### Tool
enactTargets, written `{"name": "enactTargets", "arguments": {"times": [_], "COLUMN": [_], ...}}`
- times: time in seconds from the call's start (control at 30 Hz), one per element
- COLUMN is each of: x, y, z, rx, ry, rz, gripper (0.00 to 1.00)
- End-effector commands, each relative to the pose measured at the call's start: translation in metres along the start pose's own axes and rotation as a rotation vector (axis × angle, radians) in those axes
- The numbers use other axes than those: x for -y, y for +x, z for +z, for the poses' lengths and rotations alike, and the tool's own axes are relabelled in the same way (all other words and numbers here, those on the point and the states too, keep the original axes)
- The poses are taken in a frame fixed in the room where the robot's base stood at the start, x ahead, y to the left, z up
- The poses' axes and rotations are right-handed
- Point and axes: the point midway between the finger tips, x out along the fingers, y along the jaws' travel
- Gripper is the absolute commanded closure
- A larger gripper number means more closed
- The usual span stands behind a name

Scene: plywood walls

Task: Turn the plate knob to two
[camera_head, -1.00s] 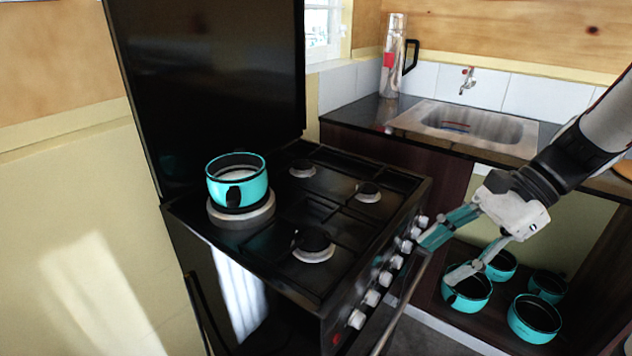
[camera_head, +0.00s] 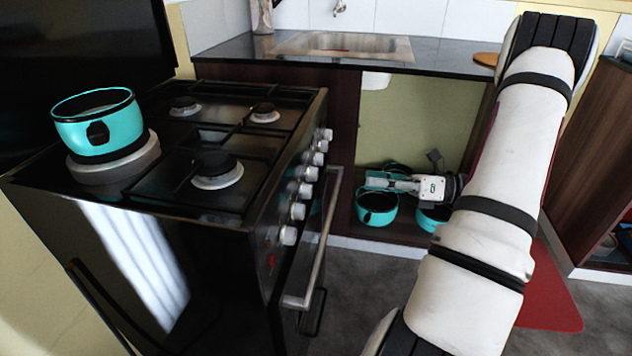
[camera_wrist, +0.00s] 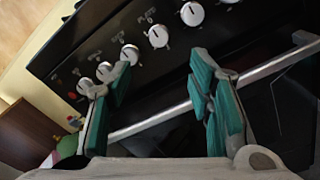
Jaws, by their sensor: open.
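The black stove (camera_head: 262,205) has a row of white knobs (camera_head: 305,190) along its front, also seen in the wrist view (camera_wrist: 158,36). The knobs' numbers are too small to read.
A metal oven handle (camera_head: 318,245) runs below the knobs, crossing behind my fingers in the wrist view. Turquoise pots (camera_head: 378,212) stand on a low shelf under the sink (camera_head: 345,46). Grey floor (camera_head: 365,290) is open before the stove.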

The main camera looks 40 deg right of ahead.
Motion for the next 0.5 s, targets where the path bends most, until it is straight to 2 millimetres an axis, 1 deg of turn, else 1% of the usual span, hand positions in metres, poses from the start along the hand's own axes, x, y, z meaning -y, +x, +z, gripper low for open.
{"name": "enactTargets", "arguments": {"times": [0.5], "x": [-0.001], "y": [0.097], "z": [-0.002], "rx": [-0.005], "ry": [-0.003], "rz": [0.005], "gripper": [0.53]}}
